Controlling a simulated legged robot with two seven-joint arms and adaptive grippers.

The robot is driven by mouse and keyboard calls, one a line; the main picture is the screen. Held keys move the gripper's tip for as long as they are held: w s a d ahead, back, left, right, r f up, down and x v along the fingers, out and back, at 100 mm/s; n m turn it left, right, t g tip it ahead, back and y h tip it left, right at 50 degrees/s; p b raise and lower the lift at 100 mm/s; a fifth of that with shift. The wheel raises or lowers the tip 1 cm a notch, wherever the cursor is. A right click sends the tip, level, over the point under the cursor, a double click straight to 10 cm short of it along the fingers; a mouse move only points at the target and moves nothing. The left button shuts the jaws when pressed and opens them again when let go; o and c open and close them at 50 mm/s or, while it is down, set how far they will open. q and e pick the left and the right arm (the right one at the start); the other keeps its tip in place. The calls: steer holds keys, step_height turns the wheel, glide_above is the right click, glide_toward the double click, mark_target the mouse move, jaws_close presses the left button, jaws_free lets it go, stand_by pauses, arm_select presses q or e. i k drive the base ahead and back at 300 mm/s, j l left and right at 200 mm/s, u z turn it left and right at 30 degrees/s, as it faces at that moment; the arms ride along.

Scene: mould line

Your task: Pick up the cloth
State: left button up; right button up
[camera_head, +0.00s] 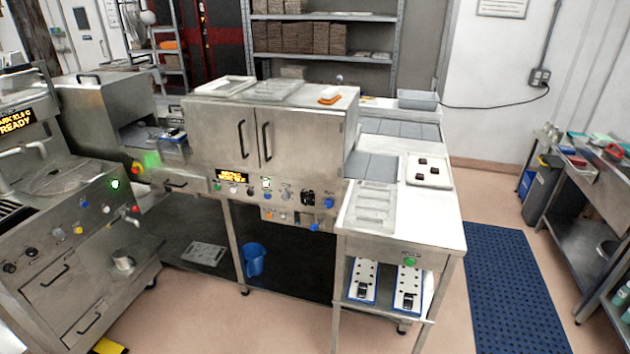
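I cannot make out a cloth for certain. Another orange item (171,45) lies on the wire rack at the back left. Neither of my grippers is in view.
A steel table (441,225) stands right of the cabinet, with a white tray (441,174) of dark pieces and a grey bin (417,99) on it. A blue mat (512,290) covers floor further right, before a cluttered steel bench (567,205).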

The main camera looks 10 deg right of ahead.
mark_target(564, 150)
steer(key=z, duration=1.65)
